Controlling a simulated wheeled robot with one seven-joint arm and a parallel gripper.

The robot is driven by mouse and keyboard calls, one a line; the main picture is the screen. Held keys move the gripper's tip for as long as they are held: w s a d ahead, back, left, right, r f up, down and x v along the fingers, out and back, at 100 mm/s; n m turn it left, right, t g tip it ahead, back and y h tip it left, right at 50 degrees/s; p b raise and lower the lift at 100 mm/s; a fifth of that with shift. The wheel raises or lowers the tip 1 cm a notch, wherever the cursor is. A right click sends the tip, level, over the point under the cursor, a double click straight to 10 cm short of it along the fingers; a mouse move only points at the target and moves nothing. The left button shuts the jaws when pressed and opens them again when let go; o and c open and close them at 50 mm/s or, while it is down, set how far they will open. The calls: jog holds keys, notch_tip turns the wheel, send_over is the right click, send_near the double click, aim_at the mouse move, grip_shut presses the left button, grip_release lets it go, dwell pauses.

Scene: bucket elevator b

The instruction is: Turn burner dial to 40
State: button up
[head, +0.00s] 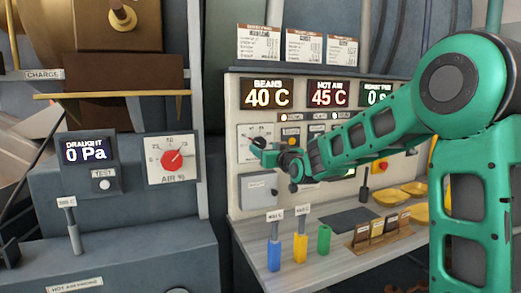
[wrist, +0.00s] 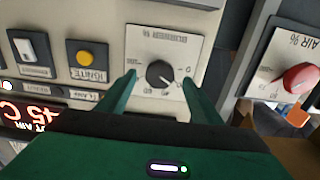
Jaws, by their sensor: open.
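The burner dial (wrist: 159,74) is a dark round knob on a white plate (wrist: 171,46) marked BURNER %, seen upside down in the wrist view. A pale pointer mark shows at its lower right; the exact value is too small to read. My gripper (wrist: 158,76) is open, with one green finger on each side of the knob in the picture. Gaps show between knob and fingers, and I cannot tell how far the tips are from the plate. In the head view my gripper (head: 264,152) is in front of the burner plate (head: 246,133) and partly hides it.
The yellow IGNITE button (wrist: 85,52) and a white switch (wrist: 25,46) are left of the dial in the wrist view. The red AIR % dial (head: 172,160) is on a separate grey unit.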

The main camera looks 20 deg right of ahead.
aim_at(260, 145)
jog(key=shift+w+a, duration=0.15)
jog(key=shift+w, duration=0.9)
jog(key=shift+w+a, duration=0.15)
jog(key=shift+w, duration=0.9)
jog(key=c, duration=1.1)
